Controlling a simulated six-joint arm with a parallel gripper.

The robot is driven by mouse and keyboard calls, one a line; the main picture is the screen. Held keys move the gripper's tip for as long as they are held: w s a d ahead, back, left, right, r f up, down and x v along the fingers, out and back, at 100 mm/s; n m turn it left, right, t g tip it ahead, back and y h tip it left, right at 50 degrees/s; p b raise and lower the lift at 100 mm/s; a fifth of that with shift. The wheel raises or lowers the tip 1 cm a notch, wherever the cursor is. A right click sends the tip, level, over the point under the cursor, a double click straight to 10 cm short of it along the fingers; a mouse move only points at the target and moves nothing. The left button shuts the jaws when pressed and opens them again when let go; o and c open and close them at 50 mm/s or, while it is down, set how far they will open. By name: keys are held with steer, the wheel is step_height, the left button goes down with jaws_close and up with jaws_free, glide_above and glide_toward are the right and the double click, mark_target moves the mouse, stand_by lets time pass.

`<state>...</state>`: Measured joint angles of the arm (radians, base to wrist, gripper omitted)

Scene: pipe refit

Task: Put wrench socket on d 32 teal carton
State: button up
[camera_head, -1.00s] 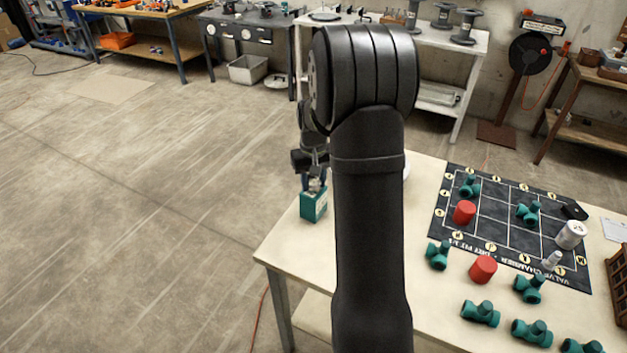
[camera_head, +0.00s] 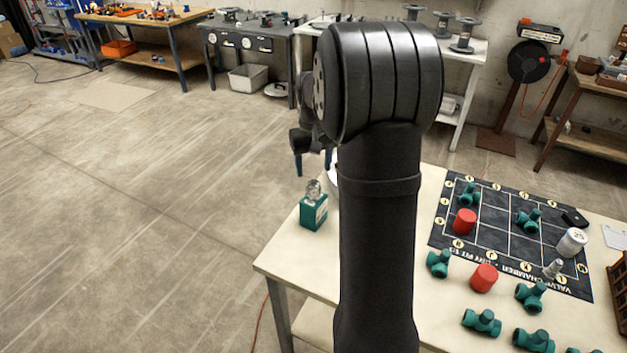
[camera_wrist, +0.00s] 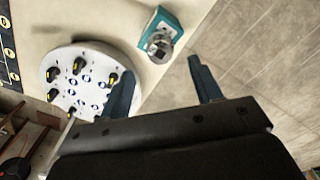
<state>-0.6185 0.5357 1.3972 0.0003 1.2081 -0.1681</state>
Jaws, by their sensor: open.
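The teal carton (camera_head: 313,212) stands near the left edge of the table in the head view. The silvery wrench socket (camera_head: 313,190) rests on top of it. In the wrist view the socket (camera_wrist: 159,47) sits on the carton (camera_wrist: 168,23), near the table edge. My gripper (camera_wrist: 165,82) is open and empty, its two blue fingers apart and clear of the socket. In the head view its fingers (camera_head: 312,163) show above and behind the carton, and my arm hides part of the gripper.
A round white plate (camera_wrist: 88,80) with black knobs lies beside the carton. A dark gridded mat (camera_head: 500,220) to the right holds teal fittings, a red cylinder (camera_head: 465,222) and a white cylinder (camera_head: 571,242). More teal fittings (camera_head: 482,322) and another red cylinder (camera_head: 483,278) lie in front.

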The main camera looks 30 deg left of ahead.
mark_target(314, 183)
steer(key=shift+r, duration=1.7)
step_height(314, 183, down, 13)
steer(key=shift+r, duration=2.4)
